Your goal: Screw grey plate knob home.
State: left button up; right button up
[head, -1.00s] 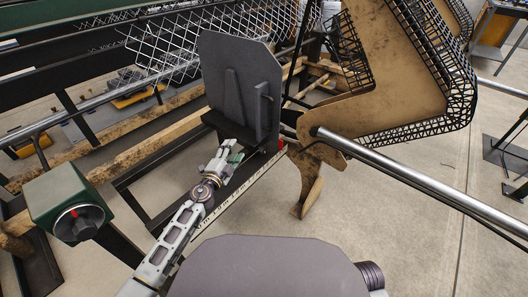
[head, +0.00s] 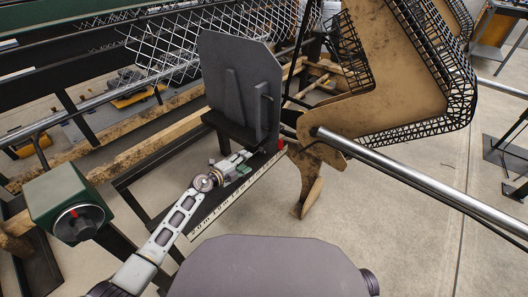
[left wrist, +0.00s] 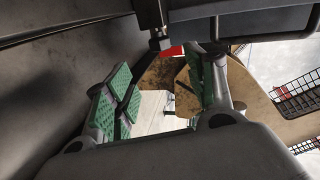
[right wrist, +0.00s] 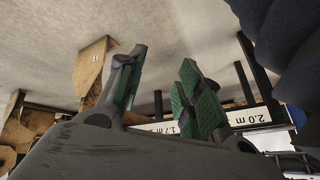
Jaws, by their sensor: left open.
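The grey plate (head: 238,100) stands upright on the black frame, with ribs and a thin side handle. A small red part (head: 280,144) sits at its lower right edge; it also shows in the left wrist view (left wrist: 171,50), beyond the fingers. I cannot tell whether it is the knob. My left gripper (head: 246,160) is low in front of the plate, left of the red part. In the left wrist view its green-padded fingers (left wrist: 160,88) are apart and empty. My right gripper (right wrist: 158,88) is open and empty in its wrist view, and is outside the head view.
A white measuring strip (head: 235,195) runs along the frame below my left gripper. A green box with a black dial (head: 72,205) stands at the left. A tan panel (head: 395,75) and a steel bar (head: 410,180) fill the right. Concrete floor is clear at lower right.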

aim_at(261, 152)
pick_arm(q)
jog(key=shift+w, duration=0.1)
pick_arm(e)
jog(key=shift+f, duration=0.1)
pick_arm(q)
jog(key=shift+b+x, duration=4.1)
jog(key=shift+x, duration=2.7)
pick_arm(e)
notch_tip(261, 152, down, 9)
jog(key=a+t+y, duration=0.1)
jog(key=shift+w+a, duration=0.4)
pick_arm(q)
jog(key=shift+c, duration=0.2)
jog(key=shift+c, duration=1.2)
jog(key=c, duration=0.7)
